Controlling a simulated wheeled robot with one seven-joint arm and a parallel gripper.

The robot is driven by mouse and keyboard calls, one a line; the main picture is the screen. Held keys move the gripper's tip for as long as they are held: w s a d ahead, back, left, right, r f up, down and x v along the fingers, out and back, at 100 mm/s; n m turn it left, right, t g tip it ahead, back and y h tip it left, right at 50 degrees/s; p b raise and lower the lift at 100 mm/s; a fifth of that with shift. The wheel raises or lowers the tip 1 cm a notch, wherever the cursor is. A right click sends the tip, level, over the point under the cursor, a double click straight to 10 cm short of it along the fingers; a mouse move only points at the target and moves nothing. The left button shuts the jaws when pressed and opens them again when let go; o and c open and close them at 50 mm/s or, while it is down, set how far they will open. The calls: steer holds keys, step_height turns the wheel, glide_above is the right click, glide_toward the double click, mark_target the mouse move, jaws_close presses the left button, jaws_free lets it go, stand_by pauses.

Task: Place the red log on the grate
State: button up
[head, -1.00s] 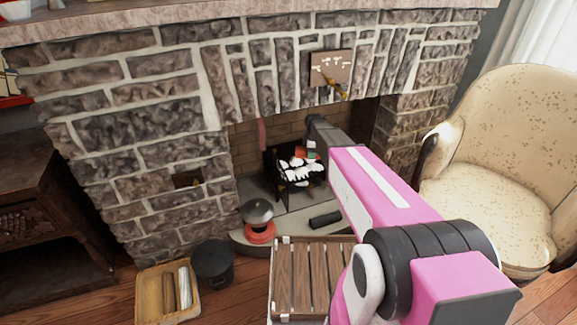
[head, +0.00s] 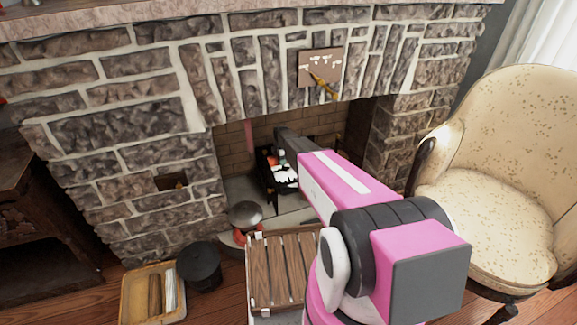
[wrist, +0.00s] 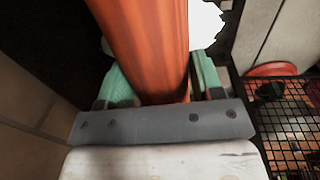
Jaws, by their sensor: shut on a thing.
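The red log (wrist: 150,45) is orange-red and fills the upper middle of the wrist view, held between the green fingers of my gripper (wrist: 162,80). Its far end runs out of the picture. In the head view, my arm hides most of the gripper, and only a small red patch shows by its tip. The black grate (head: 268,182) stands inside the fireplace with white pieces on it, just below and beside the gripper. I cannot tell whether the log touches it. A white shape (wrist: 208,25) lies beyond the log in the wrist view.
Brick fireplace walls (head: 235,150) close in around the grate. A wooden slatted crate (head: 282,262), a black pot (head: 199,266), a yellow tray (head: 128,300) and a grey-lidded vessel (head: 245,213) stand in front. An armchair (head: 495,190) is at right. Black mesh (wrist: 290,120) shows at wrist right.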

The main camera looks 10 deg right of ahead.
glide_above(289, 168)
step_height(289, 168, down, 3)
steer(key=shift+s+f, duration=0.1)
steer(key=shift+s, duration=0.05)
steer(key=shift+f, duration=1.95)
steer(key=o, duration=1.1)
steer(key=shift+f, duration=0.15)
steer(key=r, duration=0.4)
steer(key=s+r, duration=0.1)
steer(key=r, duration=0.7)
steer(key=shift+s+d+r, duration=0.1)
steer(key=shift+s+d, duration=0.05)
steer(key=s+r+m, duration=0.6)
steer(key=s, duration=0.7)
steer(key=s+r+m, duration=0.7)
steer(key=s, duration=0.6)
steer(key=s+r+m+g, duration=0.1)
steer(key=s+r+m, duration=0.5)
steer(key=s, duration=0.8)
steer(key=shift+r+m, duration=0.25)
steer(key=shift+m, duration=0.35)
